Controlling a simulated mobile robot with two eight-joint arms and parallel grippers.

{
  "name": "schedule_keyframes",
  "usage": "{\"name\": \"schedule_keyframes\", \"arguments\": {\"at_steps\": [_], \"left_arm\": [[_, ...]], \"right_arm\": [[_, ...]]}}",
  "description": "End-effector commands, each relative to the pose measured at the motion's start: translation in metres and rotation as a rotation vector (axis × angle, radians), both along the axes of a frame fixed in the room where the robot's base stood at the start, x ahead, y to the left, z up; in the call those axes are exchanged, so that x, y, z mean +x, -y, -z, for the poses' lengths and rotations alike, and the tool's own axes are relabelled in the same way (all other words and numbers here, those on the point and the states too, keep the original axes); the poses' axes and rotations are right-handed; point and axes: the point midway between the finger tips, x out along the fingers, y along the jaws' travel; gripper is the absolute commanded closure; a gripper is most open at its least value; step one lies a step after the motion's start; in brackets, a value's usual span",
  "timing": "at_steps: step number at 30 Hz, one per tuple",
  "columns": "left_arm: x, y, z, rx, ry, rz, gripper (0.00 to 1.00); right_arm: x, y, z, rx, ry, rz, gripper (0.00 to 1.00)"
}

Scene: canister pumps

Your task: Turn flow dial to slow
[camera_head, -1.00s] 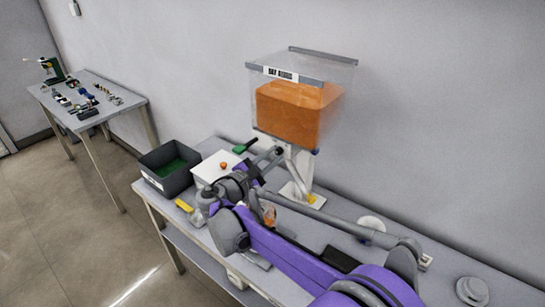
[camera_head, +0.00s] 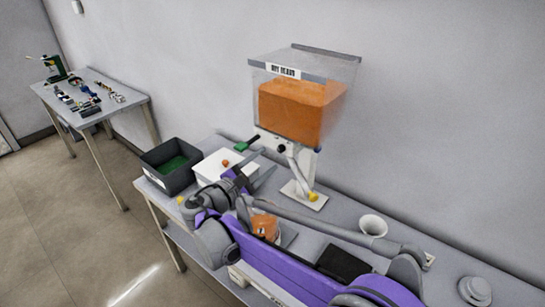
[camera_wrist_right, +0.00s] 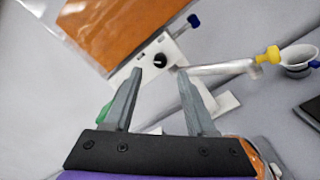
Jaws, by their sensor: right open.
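The dispenser has a clear hopper (camera_head: 298,100) of orange beads on a white stand (camera_head: 304,190) against the wall. In the right wrist view, a round black dial (camera_wrist_right: 160,60) sits on the white front panel (camera_wrist_right: 143,66) under the hopper. The dial's marks are too small to read. A blue knob (camera_wrist_right: 193,20) and a yellow-ended part (camera_wrist_right: 268,54) are to its right. My right gripper (camera_head: 264,168) is open and empty, just in front of the stand. Its fingers (camera_wrist_right: 157,85) point at the panel, with the dial beyond their tips, apart from them. My left gripper is out of view.
A dark bin (camera_head: 166,180) with green inside and a white box (camera_head: 205,170) stand left of the dispenser. A white cup (camera_head: 373,225) and a black pad (camera_head: 343,262) are to the right. A second table (camera_head: 125,99) with small parts stands farther left.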

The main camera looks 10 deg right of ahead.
Motion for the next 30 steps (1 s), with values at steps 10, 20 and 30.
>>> {"name": "schedule_keyframes", "arguments": {"at_steps": [10,20,30], "left_arm": [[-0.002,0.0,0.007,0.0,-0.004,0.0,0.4],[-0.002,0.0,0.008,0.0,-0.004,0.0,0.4],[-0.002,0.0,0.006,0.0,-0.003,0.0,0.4]], "right_arm": [[-0.034,-0.044,0.001,0.0,-0.001,-0.001,0.44],[-0.038,-0.047,0.0,-0.001,-0.001,0.001,0.44],[-0.045,-0.028,0.006,0.07,-0.015,0.016,0.44]]}}
